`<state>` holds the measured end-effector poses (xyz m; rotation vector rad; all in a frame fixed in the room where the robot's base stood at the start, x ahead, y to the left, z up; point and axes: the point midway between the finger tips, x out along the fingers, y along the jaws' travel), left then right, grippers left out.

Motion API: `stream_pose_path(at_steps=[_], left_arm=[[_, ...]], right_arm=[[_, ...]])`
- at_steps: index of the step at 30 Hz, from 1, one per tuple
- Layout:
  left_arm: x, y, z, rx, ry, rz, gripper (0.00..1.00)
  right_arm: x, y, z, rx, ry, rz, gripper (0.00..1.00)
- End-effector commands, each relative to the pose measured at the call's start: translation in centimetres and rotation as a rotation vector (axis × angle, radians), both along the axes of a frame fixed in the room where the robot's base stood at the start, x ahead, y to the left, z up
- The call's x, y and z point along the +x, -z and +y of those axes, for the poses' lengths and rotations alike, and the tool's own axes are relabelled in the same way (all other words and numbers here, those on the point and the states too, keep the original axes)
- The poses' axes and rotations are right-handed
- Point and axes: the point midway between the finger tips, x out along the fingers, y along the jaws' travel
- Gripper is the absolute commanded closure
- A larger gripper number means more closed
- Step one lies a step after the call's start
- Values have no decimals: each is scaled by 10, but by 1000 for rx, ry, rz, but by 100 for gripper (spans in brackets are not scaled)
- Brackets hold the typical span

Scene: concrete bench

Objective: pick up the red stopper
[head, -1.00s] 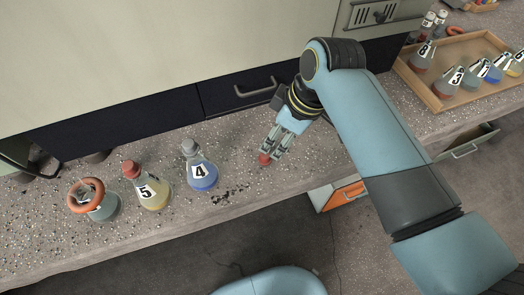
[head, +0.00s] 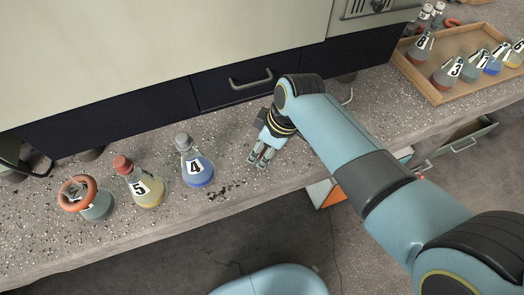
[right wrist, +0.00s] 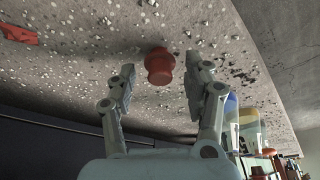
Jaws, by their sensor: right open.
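The red stopper (right wrist: 159,66) shows in the right wrist view on the speckled bench, between the two fingers of my right gripper (right wrist: 160,92) and near their tips. A gap shows on both sides of it, so the fingers do not hold it. In the head view my right gripper (head: 261,159) points down over the bench, right of the flask labelled 4 (head: 198,174). The stopper cannot be made out there and seems hidden by the gripper. My left gripper is not in view.
A red-capped flask labelled 5 (head: 148,190) and a flask with an orange ring (head: 77,194) around its neck stand at the left. A wooden tray (head: 437,97) with several flasks is at the upper right. Dark bits lie on the bench near flask 4.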

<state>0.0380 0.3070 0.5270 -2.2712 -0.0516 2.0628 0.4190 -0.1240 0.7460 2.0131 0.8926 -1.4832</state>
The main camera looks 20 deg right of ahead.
Motion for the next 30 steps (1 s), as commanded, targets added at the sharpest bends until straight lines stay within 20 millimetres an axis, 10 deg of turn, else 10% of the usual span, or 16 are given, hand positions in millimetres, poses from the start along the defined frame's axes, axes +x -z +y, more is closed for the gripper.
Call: stream_pose_path(at_steps=[10, 30], left_arm=[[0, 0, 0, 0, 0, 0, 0], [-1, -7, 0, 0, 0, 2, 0]], right_arm=[[0, 0, 0, -1, 0, 1, 88], [0, -37, 0, 0, 0, -1, 91]])
